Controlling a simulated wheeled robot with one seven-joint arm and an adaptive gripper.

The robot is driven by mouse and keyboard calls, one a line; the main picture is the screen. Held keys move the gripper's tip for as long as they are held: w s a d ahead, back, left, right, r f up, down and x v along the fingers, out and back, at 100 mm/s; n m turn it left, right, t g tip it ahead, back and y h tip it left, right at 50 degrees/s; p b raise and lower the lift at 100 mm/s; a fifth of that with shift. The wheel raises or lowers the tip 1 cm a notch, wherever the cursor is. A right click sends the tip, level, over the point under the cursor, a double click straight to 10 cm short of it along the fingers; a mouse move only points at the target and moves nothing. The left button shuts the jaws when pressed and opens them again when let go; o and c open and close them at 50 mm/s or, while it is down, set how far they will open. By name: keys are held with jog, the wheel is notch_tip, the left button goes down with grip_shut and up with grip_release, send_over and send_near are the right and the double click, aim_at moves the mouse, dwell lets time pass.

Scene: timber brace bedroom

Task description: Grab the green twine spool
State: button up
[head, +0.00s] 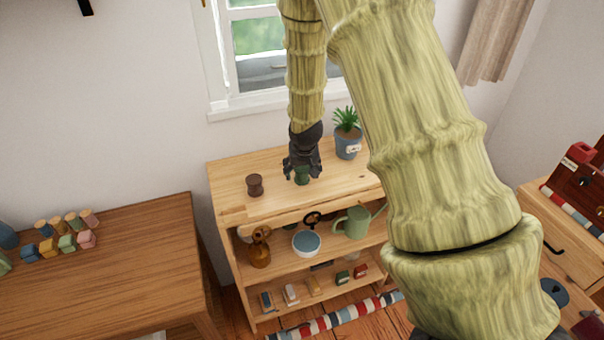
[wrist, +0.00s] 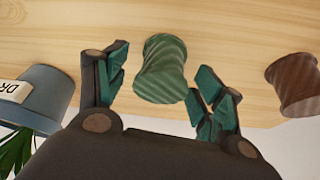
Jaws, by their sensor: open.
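The green twine spool (head: 302,175) stands on the top of the wooden shelf unit (head: 232,195). In the wrist view the spool (wrist: 162,68) sits between the two open fingers of my gripper (wrist: 160,85), with gaps on both sides. In the head view my gripper (head: 302,168) points down over the spool and hides part of it. The gripper is open and holds nothing.
A brown spool (head: 255,185) stands left of the green one in the head view; it also shows in the wrist view (wrist: 294,84). A potted plant (head: 348,140) with a blue-grey pot (wrist: 42,98) stands on the other side. The window sill (head: 235,108) is behind.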

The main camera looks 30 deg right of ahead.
jog(key=c, duration=1.1)
jog(key=shift+r, duration=0.1)
